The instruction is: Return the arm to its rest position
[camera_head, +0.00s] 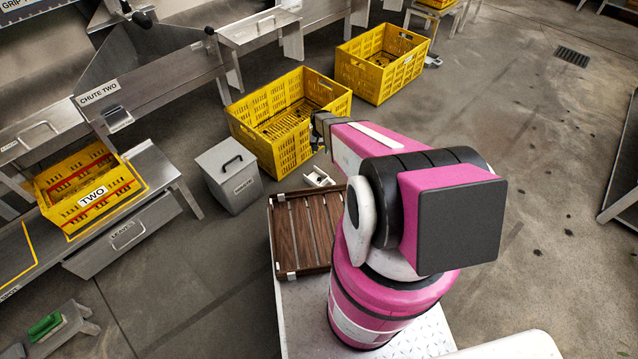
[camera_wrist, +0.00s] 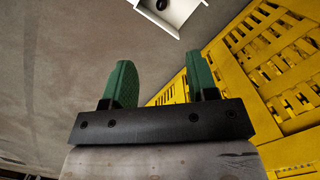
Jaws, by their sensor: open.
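My arm, pink and black, stands folded in the middle right of the head view and reaches toward the upper left. My gripper (camera_head: 318,130) is at its far end, over the near right side of a yellow crate, and is partly hidden by the arm. In the wrist view my gripper (camera_wrist: 162,82) shows two green fingers held wide apart with nothing between them. The floor and a yellow crate (camera_wrist: 232,60) show beyond the fingers.
The near yellow crate (camera_head: 255,137) and a second yellow crate (camera_head: 355,85) stand on the floor. A grey lidded bin (camera_head: 230,185), a small white holder (camera_head: 318,178) and a brown slatted tray (camera_head: 300,230) are close by. A crate marked TWO (camera_head: 75,205) sits at left.

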